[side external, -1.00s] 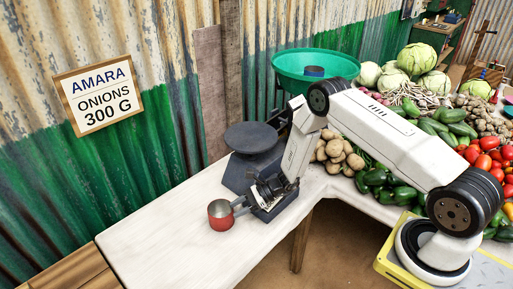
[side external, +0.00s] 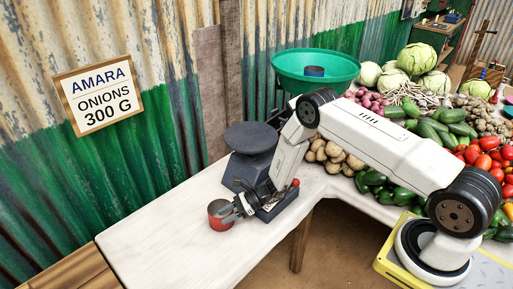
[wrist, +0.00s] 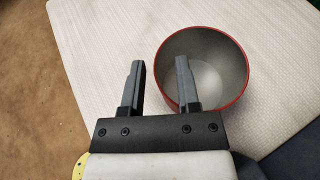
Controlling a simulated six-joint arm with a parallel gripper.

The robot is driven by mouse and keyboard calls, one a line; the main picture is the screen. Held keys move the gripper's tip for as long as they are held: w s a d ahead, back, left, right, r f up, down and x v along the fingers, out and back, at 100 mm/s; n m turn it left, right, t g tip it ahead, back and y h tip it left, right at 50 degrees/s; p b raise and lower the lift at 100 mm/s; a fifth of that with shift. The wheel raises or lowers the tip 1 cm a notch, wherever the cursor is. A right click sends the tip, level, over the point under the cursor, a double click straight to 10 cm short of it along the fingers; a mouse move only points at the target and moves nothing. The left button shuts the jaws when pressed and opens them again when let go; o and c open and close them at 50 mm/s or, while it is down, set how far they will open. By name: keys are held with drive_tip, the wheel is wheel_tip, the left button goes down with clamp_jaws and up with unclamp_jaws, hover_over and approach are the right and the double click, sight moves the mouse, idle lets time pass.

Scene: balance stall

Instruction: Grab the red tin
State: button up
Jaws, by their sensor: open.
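The red tin (side external: 221,221) stands upright on the white table, left of my gripper (side external: 235,210) in the side view. It is an open cup with a grey inside.
A dark scale (side external: 254,138) stands behind my gripper on the white table (side external: 165,235). Potatoes (side external: 335,152) and other vegetables lie to the right. A green basin (side external: 316,66) holding a blue item is at the back. The table left of the tin is clear.

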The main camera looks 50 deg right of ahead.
clamp_jaws()
drive_tip(key=shift+s+f, duration=0.1)
idle(0.3)
drive_tip(key=shift+r, duration=0.85)
drive_tip(key=s+d+r, duration=0.1)
drive_tip(key=s+r, duration=1)
drive_tip(key=s, duration=0.2)
drive_tip(key=shift+s+d+r, duration=0.25)
drive_tip(key=shift+s+d, duration=0.05)
drive_tip(key=shift+s, duration=0.05)
